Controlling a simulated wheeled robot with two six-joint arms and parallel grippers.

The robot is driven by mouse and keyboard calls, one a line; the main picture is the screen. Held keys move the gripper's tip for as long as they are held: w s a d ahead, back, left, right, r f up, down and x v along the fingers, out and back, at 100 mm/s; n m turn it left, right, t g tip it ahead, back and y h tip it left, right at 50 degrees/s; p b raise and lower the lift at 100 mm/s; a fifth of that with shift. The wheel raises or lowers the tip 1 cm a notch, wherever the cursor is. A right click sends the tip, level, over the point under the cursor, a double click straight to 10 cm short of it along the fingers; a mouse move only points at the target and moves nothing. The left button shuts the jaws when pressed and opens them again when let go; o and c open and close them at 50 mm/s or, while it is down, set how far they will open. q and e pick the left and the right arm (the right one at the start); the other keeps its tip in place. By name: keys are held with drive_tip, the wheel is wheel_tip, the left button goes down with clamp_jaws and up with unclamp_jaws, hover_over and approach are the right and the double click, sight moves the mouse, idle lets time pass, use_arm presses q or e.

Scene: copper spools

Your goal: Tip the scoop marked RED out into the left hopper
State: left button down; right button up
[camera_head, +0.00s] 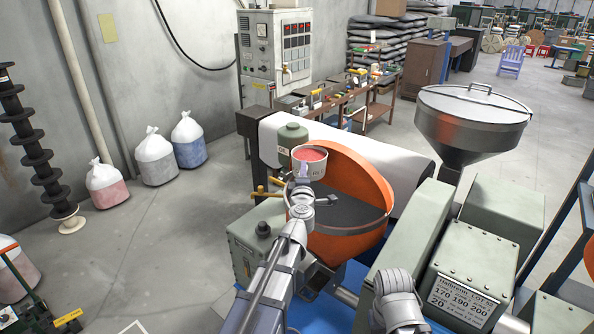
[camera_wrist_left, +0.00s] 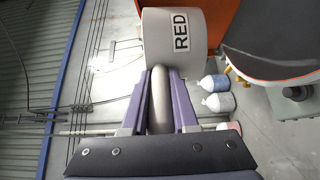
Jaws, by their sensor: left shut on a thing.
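The scoop marked RED (camera_head: 309,171) is a pale cup filled with red material, and it looks upright. Its RED label shows in the wrist view on the scoop's side (camera_wrist_left: 170,38). My left gripper (camera_head: 303,180) is shut on the scoop's handle; the wrist view shows the handle between its fingers (camera_wrist_left: 160,85). The left hopper (camera_head: 375,190) is orange and open, with a dark grey inside. In the head view the scoop overlaps the hopper's upper left rim; its height above it is unclear.
A lidded metal hopper (camera_head: 470,125) stands to the right. A grey-green canister (camera_head: 292,140) is just behind the scoop. A grey-green machine block (camera_head: 465,275) sits at the front right. Several bags (camera_head: 157,160) stand on the floor at left.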

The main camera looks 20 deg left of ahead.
use_arm(q)
drive_tip(key=shift+w+f, duration=0.1)
drive_tip(key=shift+f, duration=0.1)
drive_tip(key=d+f+m+t+h+b, duration=0.1)
drive_tip(key=f+m+b, duration=0.4)
drive_tip(key=m, duration=0.7)
drive_tip(key=d+f+m+t+h+b, duration=0.1)
drive_tip(key=d+f+m+h+b, duration=0.2)
drive_tip(key=m+b, duration=0.6)
drive_tip(key=shift+w+d+f+m+t, duration=0.2)
drive_tip(key=shift+d+f+m+t, duration=0.2)
drive_tip(key=shift+d+f+m, duration=0.85)
drive_tip(key=shift+a+r+m, duration=0.35)
drive_tip(key=shift+r, duration=0.05)
idle(1.0)
